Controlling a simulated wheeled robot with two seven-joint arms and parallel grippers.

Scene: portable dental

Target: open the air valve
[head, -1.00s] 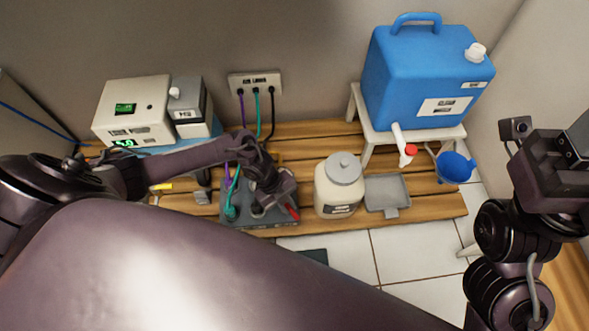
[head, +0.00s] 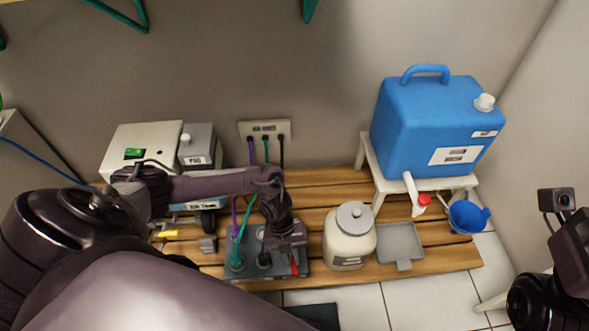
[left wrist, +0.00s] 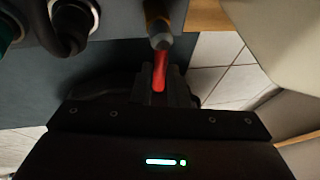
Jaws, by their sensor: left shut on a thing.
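The air valve's red lever (head: 294,267) sits at the front right of a dark grey connection box (head: 270,271) on the wooden slats. My left gripper (head: 289,249) reaches down over the box and is shut on the lever. In the left wrist view the red lever (left wrist: 159,70) runs from a metal stem into the jaws of my left gripper (left wrist: 160,86); its end between the fingers is hidden. Part of my right arm's wrist shows at the right edge of the head view, but its fingertips do not show.
Teal, purple and black hoses run between the box and a wall panel (head: 265,131). A cream jar (head: 349,243) and a grey pedal (head: 400,243) stand to its right. Farther right are a blue tank (head: 432,125) on a stool and a blue cup (head: 467,217). White tiles lie in front.

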